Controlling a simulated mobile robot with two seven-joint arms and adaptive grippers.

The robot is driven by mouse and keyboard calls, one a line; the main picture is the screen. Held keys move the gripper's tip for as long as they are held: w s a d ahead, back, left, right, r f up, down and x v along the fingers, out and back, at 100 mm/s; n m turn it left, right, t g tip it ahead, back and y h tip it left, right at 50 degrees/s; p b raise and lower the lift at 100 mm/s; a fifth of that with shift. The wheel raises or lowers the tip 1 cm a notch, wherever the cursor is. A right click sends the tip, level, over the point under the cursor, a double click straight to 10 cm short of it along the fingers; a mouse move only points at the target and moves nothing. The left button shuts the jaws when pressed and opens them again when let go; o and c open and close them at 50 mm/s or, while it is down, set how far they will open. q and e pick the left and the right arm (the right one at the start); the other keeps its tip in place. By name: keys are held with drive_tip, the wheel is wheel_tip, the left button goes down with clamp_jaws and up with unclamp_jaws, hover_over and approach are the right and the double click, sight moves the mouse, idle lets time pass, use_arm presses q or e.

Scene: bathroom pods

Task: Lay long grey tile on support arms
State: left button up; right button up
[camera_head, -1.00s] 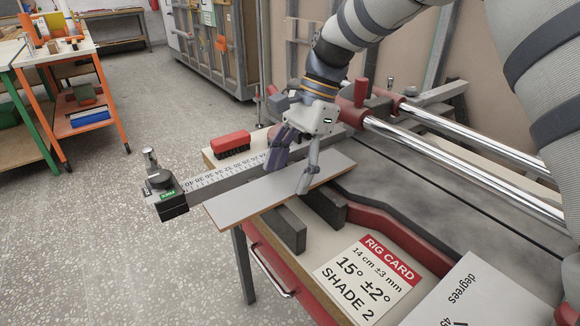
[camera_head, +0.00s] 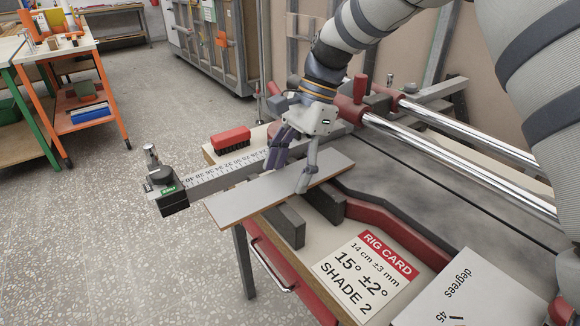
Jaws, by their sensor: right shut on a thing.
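The long grey tile (camera_head: 258,200) lies level across the dark support arms (camera_head: 285,226), and its left end sticks out past the bench edge. I cannot tell whether it touches the support arms or is held just above them. My right gripper (camera_head: 291,170) comes down from above and is shut on the tile near its middle. One finger shows on the tile's near side; the far finger is partly behind it. My left gripper is not in view.
A ruler bar (camera_head: 225,171) with a black stop block (camera_head: 167,194) runs behind the tile. A red brush (camera_head: 231,140) stands behind the bar. Chrome rails (camera_head: 460,168) cross at right. A rig card (camera_head: 366,272) lies in front. An orange-legged table (camera_head: 80,95) is at far left.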

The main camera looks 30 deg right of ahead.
sight(289, 179)
drive_tip(key=shift+f, duration=0.1)
idle(0.7)
drive_tip(key=o, duration=2)
drive_tip(key=o, duration=0.4)
drive_tip(key=shift+f, duration=0.1)
drive_tip(key=shift+c, duration=0.2)
drive_tip(key=shift+r+p, duration=0.3)
drive_tip(key=shift+r, duration=2.75)
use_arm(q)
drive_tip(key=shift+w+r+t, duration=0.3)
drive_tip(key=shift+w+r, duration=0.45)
